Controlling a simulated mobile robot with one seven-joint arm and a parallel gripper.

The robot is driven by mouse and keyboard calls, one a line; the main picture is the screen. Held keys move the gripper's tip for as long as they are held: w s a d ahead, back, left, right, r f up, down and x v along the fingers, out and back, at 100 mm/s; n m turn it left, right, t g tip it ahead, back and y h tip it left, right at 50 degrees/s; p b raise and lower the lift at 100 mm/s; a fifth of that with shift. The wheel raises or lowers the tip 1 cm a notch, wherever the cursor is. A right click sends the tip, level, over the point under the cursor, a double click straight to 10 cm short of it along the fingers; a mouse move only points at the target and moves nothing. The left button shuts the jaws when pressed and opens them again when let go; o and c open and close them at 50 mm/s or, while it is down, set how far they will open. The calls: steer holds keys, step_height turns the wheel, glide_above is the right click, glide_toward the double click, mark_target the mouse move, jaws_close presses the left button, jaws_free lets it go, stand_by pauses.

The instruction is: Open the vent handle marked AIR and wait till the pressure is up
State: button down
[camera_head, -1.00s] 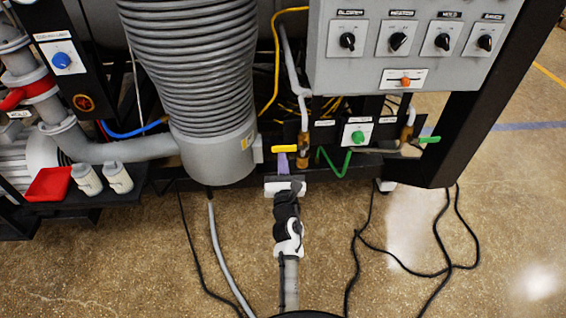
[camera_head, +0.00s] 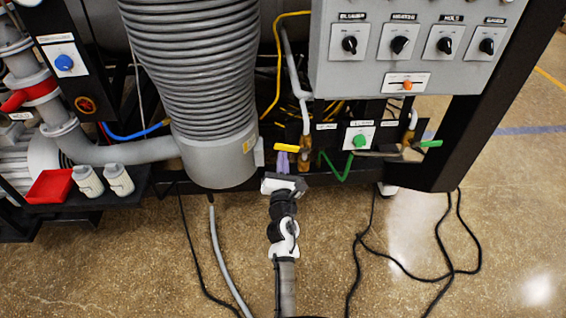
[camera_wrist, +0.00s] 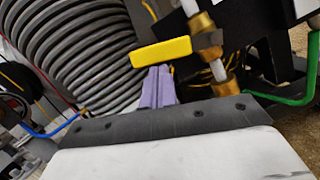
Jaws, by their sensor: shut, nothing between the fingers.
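A yellow lever handle (camera_head: 287,147) sits crosswise beside a brass valve (camera_head: 305,150) low on the furnace front. It also shows in the wrist view (camera_wrist: 160,52), left of the brass fitting. A green lever handle (camera_head: 429,143) sits on another brass valve further right. Small white labels are near both valves, but I cannot read AIR on either. My gripper (camera_head: 283,160) has purple fingers, just below the yellow handle. In the wrist view the fingers (camera_wrist: 155,85) are together and empty, with tips close under the handle; I cannot tell whether they touch it.
A wide grey ribbed hose (camera_head: 195,70) stands left of my gripper. A grey switch panel (camera_head: 420,75) overhangs at upper right. A green bent pipe (camera_head: 340,170) and a green button (camera_head: 360,140) are right of the yellow handle. Cables lie on the open floor.

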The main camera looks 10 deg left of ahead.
mark_target(285, 150)
step_height(285, 150, up, 2)
steer(key=m, duration=0.2)
steer(key=m+h+p, duration=0.1)
steer(key=shift+r+m, duration=0.2)
steer(key=shift+m, duration=0.2)
steer(key=r+m+p, duration=0.1)
steer(key=r+m+h, duration=0.1)
steer(key=m, duration=0.1)
steer(key=shift+w+d+p, duration=0.1)
steer(key=shift+d+p, duration=0.15)
steer(key=shift+p, duration=0.1)
steer(key=m+p, duration=0.1)
steer(key=m, duration=0.1)
steer(key=d+r+m+g+h+p, duration=0.1)
steer(key=m+p, duration=0.1)
steer(key=d+r+m+p, duration=0.1)
steer(key=m, duration=0.1)
steer(key=shift+w+d+r+m+p, duration=0.1)
steer(key=shift+w+r+m+p, duration=0.05)
steer(key=shift+w+m+p, duration=0.2)
